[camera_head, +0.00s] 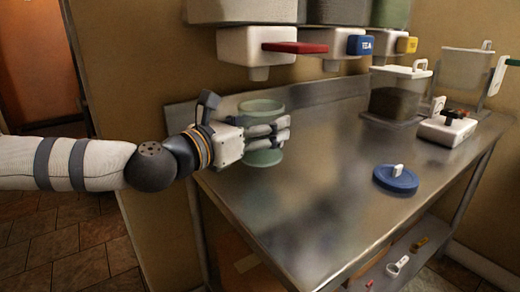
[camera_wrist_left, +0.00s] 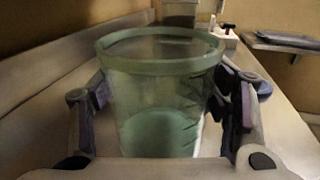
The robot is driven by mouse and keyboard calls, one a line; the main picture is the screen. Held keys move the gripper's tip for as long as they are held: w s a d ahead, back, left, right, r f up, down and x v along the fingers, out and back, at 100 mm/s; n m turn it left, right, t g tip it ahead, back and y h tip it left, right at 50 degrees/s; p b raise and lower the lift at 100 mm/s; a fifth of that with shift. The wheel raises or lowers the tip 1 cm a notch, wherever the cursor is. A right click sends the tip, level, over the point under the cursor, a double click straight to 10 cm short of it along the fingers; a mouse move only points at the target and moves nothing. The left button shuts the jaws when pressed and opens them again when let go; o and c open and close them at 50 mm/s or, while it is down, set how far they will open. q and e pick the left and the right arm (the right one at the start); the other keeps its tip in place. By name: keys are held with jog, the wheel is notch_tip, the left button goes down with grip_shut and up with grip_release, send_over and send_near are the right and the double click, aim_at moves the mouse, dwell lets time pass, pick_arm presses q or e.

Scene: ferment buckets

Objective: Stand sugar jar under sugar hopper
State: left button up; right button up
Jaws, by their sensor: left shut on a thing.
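A translucent green jar (camera_head: 262,106), open at the top, stands upright on or just above the steel table; I cannot tell if its base touches. My left gripper (camera_head: 285,128) is shut around its sides. The wrist view shows the jar (camera_wrist_left: 160,95) between the two fingers (camera_wrist_left: 165,110), with a pale green bottom and nothing clearly inside. A white hopper outlet with a red lever (camera_head: 294,47) hangs above the jar in the picture, its spout (camera_head: 259,73) over the rim. Its label is not visible, so I cannot confirm it is the sugar one. My right gripper is out of view.
A blue-marked TEA outlet (camera_head: 338,43) and a yellow-marked outlet (camera_head: 404,45) hang farther along. A blue lid (camera_head: 396,178) lies on the table (camera_head: 290,220). A dark-filled container (camera_head: 395,100) and a white scale-like device (camera_head: 446,131) stand toward the back right. The table's middle is clear.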

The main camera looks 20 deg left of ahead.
pick_arm(q)
jog(key=shift+w+a+f, duration=0.25)
jog(key=shift+w+f, duration=0.15)
jog(key=shift+f, duration=0.15)
jog(key=f, duration=0.2)
jog(key=f+b, duration=0.1)
jog(key=f, duration=0.1)
jog(key=shift+w+a, duration=0.25)
jog(key=shift+w, duration=0.15)
jog(key=shift+r, duration=0.1)
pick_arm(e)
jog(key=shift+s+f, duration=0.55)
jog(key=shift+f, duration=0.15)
pick_arm(q)
jog(key=shift+f, duration=0.35)
jog(key=o, duration=1.4)
jog(key=shift+r, duration=0.15)
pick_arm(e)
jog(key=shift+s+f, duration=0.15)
